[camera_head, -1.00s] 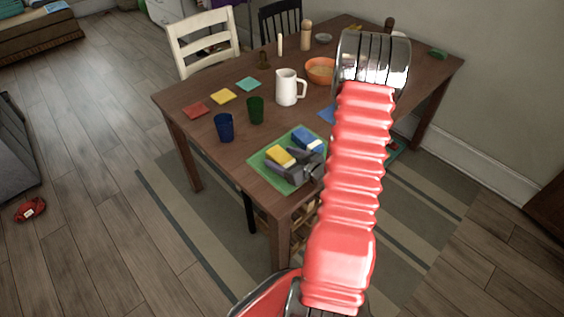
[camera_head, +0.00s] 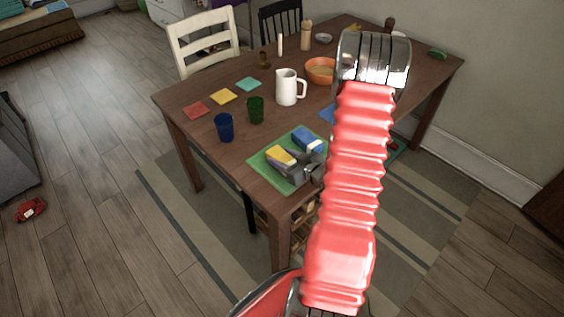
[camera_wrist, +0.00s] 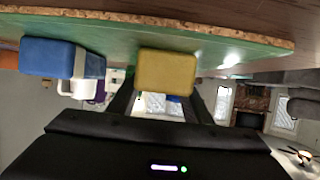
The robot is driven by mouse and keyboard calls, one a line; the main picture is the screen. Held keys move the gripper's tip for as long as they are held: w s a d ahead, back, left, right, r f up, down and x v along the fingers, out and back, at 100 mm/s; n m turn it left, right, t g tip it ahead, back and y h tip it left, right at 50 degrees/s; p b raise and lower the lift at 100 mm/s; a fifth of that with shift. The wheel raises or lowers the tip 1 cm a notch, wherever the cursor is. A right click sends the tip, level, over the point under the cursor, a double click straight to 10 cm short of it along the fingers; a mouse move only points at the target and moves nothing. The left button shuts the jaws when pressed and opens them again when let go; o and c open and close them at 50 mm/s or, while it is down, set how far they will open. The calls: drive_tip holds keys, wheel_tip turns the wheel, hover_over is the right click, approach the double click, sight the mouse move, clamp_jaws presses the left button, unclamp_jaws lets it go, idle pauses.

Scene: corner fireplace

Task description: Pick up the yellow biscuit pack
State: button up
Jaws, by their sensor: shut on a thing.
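The yellow biscuit pack (camera_head: 279,155) is at the near corner of the wooden table, over a green mat (camera_head: 262,174). My gripper (camera_head: 288,163) is shut on the pack, with its grey fingers along the pack's sides; they partly hide it in the head view. In the wrist view the yellow pack (camera_wrist: 166,72) sits between the two dark fingers, close to the green mat (camera_wrist: 225,47). I cannot tell whether the pack touches the mat.
A blue and white pack (camera_head: 308,138) lies on the mat beside the yellow one. A blue cup (camera_head: 224,127), a green cup (camera_head: 255,109) and a white jug (camera_head: 287,88) stand farther back. An orange bowl (camera_head: 320,71) is beyond them.

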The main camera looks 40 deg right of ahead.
sight(282, 157)
drive_tip(key=shift+c, duration=1.1)
drive_tip(key=shift+r, duration=0.1)
drive_tip(key=shift+r, duration=4.95)
drive_tip(key=shift+w, duration=0.1)
